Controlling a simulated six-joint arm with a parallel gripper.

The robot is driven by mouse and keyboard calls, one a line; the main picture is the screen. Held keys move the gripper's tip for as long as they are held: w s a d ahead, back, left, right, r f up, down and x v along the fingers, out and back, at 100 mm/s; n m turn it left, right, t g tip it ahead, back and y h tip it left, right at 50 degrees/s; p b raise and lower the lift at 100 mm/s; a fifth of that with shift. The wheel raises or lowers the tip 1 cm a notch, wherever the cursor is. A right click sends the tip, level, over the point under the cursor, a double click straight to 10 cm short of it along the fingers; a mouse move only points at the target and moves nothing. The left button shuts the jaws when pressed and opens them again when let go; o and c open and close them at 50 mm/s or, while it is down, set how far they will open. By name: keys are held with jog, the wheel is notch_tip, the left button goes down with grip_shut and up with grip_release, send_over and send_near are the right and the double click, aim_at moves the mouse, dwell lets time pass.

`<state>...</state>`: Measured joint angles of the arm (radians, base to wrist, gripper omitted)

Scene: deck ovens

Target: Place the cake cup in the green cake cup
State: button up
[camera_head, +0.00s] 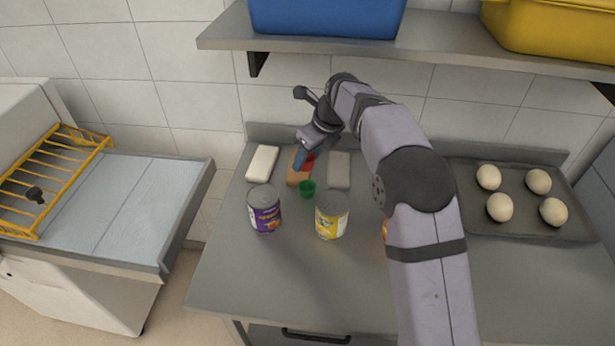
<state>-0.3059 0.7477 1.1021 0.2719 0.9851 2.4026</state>
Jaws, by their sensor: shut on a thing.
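The green cake cup (307,189) stands on the steel table, behind and between two cans. My gripper (303,162) is above and just behind it, pointing down, over a brown block. It is shut on a small red thing (309,160), which looks like the cake cup. The red thing is partly hidden by the jaws, and its exact shape is too small to tell. It appears apart from the green cup.
A purple can (265,209) and a yellow can (331,216) stand in front of the green cup. A white block (262,163), a brown block (293,177) and a grey block (339,170) lie behind. A tray (470,222) holds several buns at right. A shelf (430,45) hangs above.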

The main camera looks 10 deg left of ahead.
jog(key=shift+w+d+r+m, duration=0.1)
jog(key=shift+w+m, duration=0.3)
jog(key=shift+w, duration=0.45)
jog(key=shift+w+r+m, duration=0.2)
jog(key=shift+w+m, duration=0.1)
jog(key=shift+m, duration=0.1)
jog(key=shift+t, duration=0.3)
jog(key=p, duration=0.3)
send_over(307, 190)
jog(key=s, duration=0.2)
jog(key=shift+w+d+f, duration=0.1)
jog(key=shift+d+f, duration=0.1)
jog(key=shift+f, duration=2.3)
jog(key=shift+d+f, duration=0.2)
jog(key=shift+f, duration=2.3)
jog(key=shift+f+b, duration=0.35)
jog(key=shift+f, duration=0.25)
jog(key=o, duration=1)
jog(key=shift+o, duration=0.2)
jog(key=shift+r, duration=0.1)
